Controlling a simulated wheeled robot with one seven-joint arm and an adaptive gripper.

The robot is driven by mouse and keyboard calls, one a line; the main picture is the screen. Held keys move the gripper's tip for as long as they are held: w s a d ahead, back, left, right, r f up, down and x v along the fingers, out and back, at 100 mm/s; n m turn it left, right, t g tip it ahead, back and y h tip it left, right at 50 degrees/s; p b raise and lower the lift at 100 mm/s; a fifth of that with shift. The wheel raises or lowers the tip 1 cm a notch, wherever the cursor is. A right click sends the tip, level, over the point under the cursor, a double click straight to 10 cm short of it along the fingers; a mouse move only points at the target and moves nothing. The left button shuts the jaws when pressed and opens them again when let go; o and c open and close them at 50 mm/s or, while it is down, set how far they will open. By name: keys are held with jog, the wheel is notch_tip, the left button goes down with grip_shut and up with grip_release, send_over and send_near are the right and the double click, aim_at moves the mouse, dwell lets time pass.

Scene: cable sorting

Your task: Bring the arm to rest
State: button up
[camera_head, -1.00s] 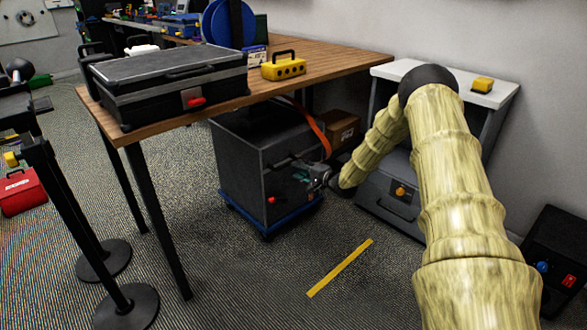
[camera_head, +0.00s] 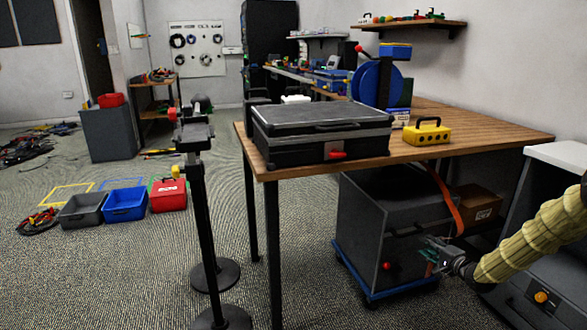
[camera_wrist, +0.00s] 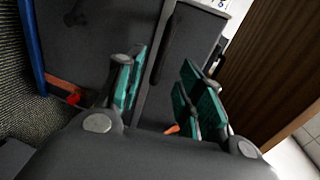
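My gripper (camera_head: 437,252) is at the lower right in the head view, in front of the dark cabinet (camera_head: 362,225) under the wooden table. My arm (camera_head: 535,240), in a ribbed yellowish sleeve, reaches in from the right edge. In the wrist view my gripper (camera_wrist: 160,95) has its teal-padded fingers apart, with nothing seen between them. The cabinet's dark face (camera_wrist: 90,45) lies beyond the fingers; whether they touch it I cannot tell.
The wooden table (camera_head: 480,128) holds a black case (camera_head: 320,118) and a yellow block with a handle (camera_head: 427,133). A grey cabinet (camera_head: 520,300) stands at right. Black posts (camera_head: 198,210) stand left of the table. Grey, blue and red bins lie on open floor at left.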

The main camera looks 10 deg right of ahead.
jog(key=s+a+f+n+g, duration=0.3)
jog(key=s+a+f, duration=0.55)
jog(key=a, duration=0.45)
jog(key=s+a+f+n+g, duration=0.3)
jog(key=s+a+f, duration=0.5)
jog(key=a+f, duration=0.3)
jog(key=s+a+f+n+g, duration=0.2)
jog(key=s+a, duration=0.3)
jog(key=s, duration=0.3)
jog(key=s+a+f+n+g, duration=0.2)
jog(key=s+a+f+g, duration=0.15)
jog(key=s, duration=0.55)
jog(key=s+a+r+n+g+h, duration=0.1)
jog(key=s+a+n+g, duration=0.15)
jog(key=s, duration=0.95)
jog(key=s+a+n+g+h, duration=0.1)
jog(key=s+a+n+g, duration=0.15)
jog(key=s, duration=0.85)
notch_tip(320, 180, up, 32)
jog(key=t+p, duration=0.1)
jog(key=p, duration=3)
jog(key=shift+w+d+f+p, duration=0.15)
jog(key=shift+w+d+p, duration=0.05)
jog(key=shift+d+p, duration=0.15)
